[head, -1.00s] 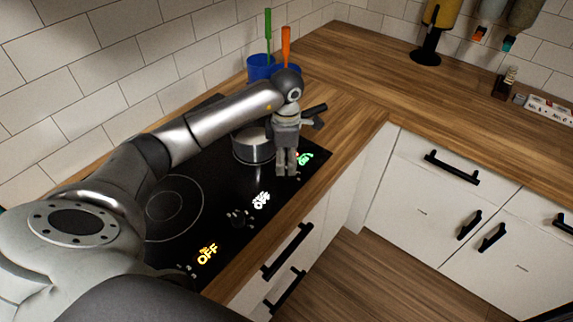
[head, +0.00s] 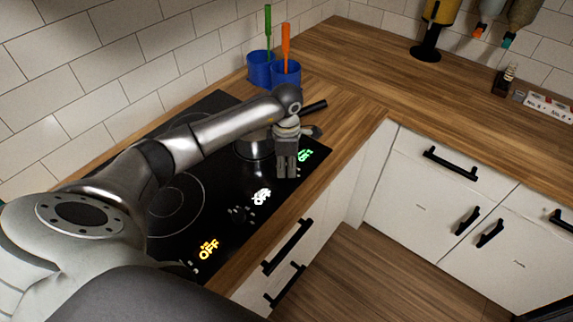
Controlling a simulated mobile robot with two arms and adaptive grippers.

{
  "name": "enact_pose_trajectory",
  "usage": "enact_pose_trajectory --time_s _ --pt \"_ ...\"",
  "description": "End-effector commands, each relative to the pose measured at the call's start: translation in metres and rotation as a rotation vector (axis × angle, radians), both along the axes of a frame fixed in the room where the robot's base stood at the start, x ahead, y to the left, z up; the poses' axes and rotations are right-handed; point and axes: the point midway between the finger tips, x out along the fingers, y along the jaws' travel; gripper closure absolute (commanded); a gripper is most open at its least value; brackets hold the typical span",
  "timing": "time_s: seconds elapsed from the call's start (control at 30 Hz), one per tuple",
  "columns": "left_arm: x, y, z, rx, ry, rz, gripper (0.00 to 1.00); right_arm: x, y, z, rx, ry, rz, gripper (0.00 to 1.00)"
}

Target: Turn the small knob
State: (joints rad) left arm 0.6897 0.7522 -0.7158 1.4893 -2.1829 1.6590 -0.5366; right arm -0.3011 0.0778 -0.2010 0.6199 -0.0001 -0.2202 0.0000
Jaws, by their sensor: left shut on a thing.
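My left gripper (head: 287,172) reaches down over the front right of the black hob (head: 228,232), beside the green display. Its fingers point down and are shut on the small knob, which they hide. The green display (head: 305,155) appears to read ON. A white display (head: 262,196) and a yellow display (head: 208,249) further left along the hob's front read OFF. A dark knob (head: 241,213) stands beside the white display. My right gripper is not in view.
A metal pot (head: 252,150) stands on the hob just behind my left gripper, partly hidden by my arm. Blue holders (head: 261,68) with green and orange utensils stand behind. The wooden counter (head: 350,80) to the right is mostly clear.

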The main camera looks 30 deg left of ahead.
Motion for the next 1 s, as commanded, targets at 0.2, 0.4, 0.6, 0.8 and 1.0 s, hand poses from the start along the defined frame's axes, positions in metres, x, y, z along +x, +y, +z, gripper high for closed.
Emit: enact_pose_trajectory --time_s 0.2,0.4,0.6,0.8,1.0 --pt "0.0 0.001 0.0 0.001 -0.001 0.02 1.0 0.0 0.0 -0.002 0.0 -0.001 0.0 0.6" --pt "0.0 0.001 -0.001 0.001 -0.002 0.104 1.0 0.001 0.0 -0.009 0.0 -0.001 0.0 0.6" --pt "0.001 0.001 -0.002 0.002 -0.003 0.253 1.0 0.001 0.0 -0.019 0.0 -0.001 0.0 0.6" --pt "0.001 0.0 -0.001 0.001 -0.003 0.415 1.0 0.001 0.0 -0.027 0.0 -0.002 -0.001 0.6" --pt "0.001 0.001 0.0 0.0 -0.004 0.556 1.0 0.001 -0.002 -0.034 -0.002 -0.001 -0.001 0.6"
